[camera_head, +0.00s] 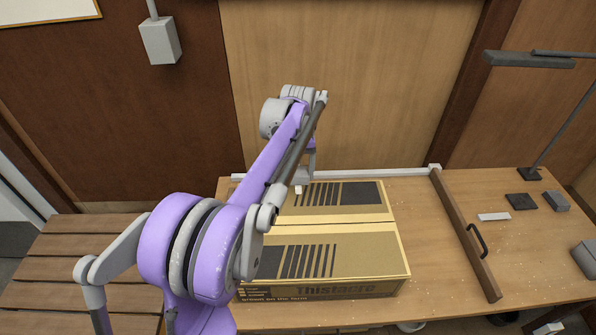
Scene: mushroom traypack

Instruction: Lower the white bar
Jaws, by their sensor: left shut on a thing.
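The white bar (400,171) runs left to right along the back of the table, behind the cardboard box (345,290). Its right end meets a white block (434,167) at the top of a brown bar. My left arm crosses in front of its left part and hides some of it. My left gripper (305,180) points down at the bar, over the back of the box, and is shut on it, though the contact is partly hidden. My right gripper is not in view.
The brown bar (465,235) with a black handle (478,239) lies right of the box. A lamp (530,60) and small dark blocks (521,201) are farther right. A slatted wooden bench (75,262) stands at left. Bare tabletop (420,230) shows between the box and brown bar.

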